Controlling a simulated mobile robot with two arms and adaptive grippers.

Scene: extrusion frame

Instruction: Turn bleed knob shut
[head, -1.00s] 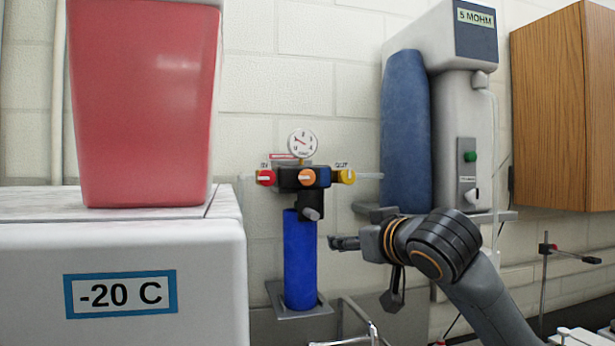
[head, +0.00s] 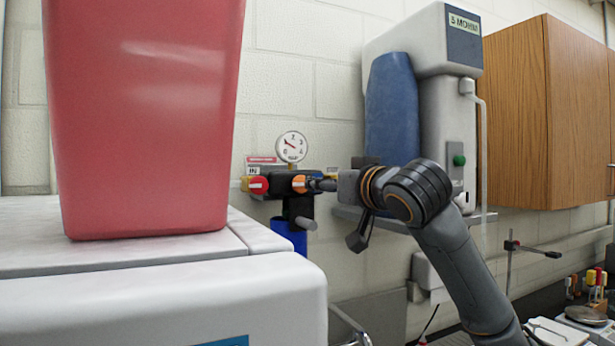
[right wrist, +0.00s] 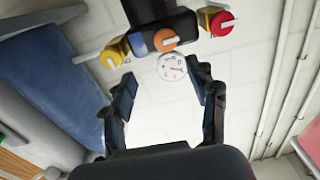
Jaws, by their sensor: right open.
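A dark manifold (head: 283,186) is on the wall, with a red knob (head: 258,185) at the IN side and an orange knob (head: 299,184) in the middle. No readable label tells which is the bleed knob. In the right wrist view, the orange knob (right wrist: 165,40) has a pale pointer bar, with a yellow knob (right wrist: 115,52) and the red knob (right wrist: 222,22) on either side. My right gripper (head: 322,185) is at the orange knob's right in the head view and hides the OUT side. In the wrist view its fingers (right wrist: 163,74) are open and empty, short of the orange knob.
A round gauge (head: 292,147) sits above the manifold; a blue cylinder (head: 289,237) hangs below. A large red bin (head: 145,120) on a white freezer (head: 160,300) stands close at left. A water purifier (head: 448,140) is on a shelf behind my right arm.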

